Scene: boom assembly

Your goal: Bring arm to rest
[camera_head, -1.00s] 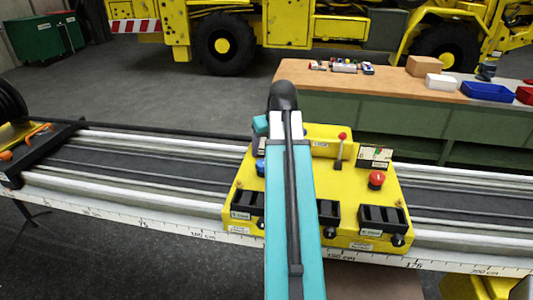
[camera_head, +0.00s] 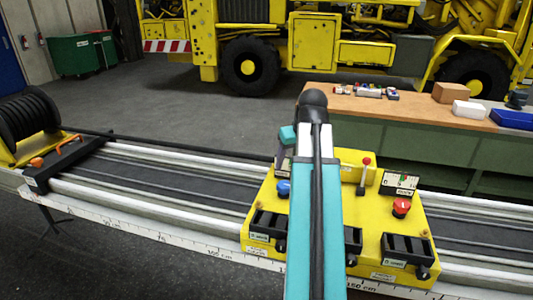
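My arm (camera_head: 318,215) rises from the bottom of the picture as a teal link with a dark cable along it, ending in a black rounded joint at the top. It stands in front of the yellow control box (camera_head: 262,215) and hides its middle part. A small teal and grey part of my arm shows to the left of the joint. My gripper's fingers cannot be made out, so I cannot tell whether it is open or shut.
The yellow box sits on a long rail (camera_head: 150,182) with a centimetre scale. A black cable reel (camera_head: 27,117) stands at the left end. A workbench (camera_head: 420,115) with boxes stands at the back right. A yellow vehicle (camera_head: 325,42) is behind. Grey floor lies clear between.

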